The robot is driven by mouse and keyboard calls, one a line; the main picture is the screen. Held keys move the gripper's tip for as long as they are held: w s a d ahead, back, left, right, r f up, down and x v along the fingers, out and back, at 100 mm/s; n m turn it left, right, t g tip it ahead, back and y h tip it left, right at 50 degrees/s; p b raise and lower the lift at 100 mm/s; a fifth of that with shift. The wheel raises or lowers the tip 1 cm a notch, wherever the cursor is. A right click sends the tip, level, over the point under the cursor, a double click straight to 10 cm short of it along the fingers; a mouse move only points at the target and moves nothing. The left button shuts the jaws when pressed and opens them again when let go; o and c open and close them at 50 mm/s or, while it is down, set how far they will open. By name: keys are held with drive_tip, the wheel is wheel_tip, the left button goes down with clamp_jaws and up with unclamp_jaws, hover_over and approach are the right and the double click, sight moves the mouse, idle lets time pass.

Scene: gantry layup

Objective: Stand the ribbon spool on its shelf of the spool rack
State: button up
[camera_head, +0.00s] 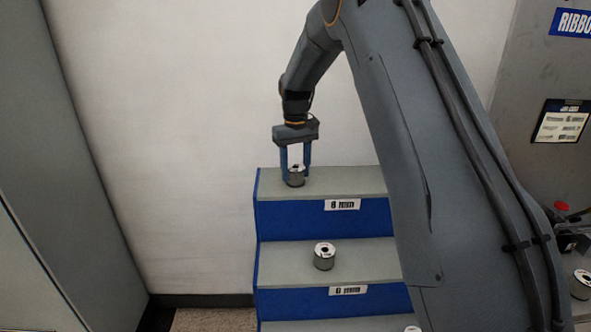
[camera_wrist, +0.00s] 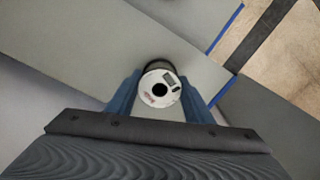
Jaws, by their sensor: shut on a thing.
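The ribbon spool (camera_head: 296,178) is a small dark cylinder with a white top face, upright at the left end of the top shelf of the spool rack (camera_head: 345,180). My gripper (camera_head: 295,172) reaches down from above with its two blue fingers shut on the spool's sides. In the wrist view the spool's white face (camera_wrist: 159,93) with its dark centre hole sits between the blue fingers (camera_wrist: 160,100). The spool's base is at or just above the shelf surface; I cannot tell if it touches. The rack is stepped, with grey treads and blue fronts.
Another spool (camera_head: 324,256) stands on the middle shelf, and part of one (camera_head: 412,329) shows lower down. White labels (camera_head: 342,204) mark the shelf fronts. A wall (camera_head: 190,130) stands behind. Another spool (camera_head: 581,285) is at the far right. My arm hides the rack's right side.

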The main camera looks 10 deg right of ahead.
drive_tip(key=shift+f, duration=0.15)
drive_tip(key=o, duration=1.2)
wheel_tip(320, 180, up, 12)
drive_tip(key=b, duration=0.5)
drive_tip(key=s+f, duration=0.6)
drive_tip(key=s, duration=0.5)
drive_tip(key=s+f+m+t, duration=0.1)
drive_tip(key=s+f, duration=0.5)
drive_tip(key=s, duration=0.5)
drive_tip(key=s+f+m, duration=0.1)
drive_tip(key=s+f, duration=0.5)
drive_tip(key=s, duration=0.5)
drive_tip(key=shift+t, duration=0.3)
drive_tip(key=shift+a+f, duration=0.1)
drive_tip(key=shift+f, duration=0.05)
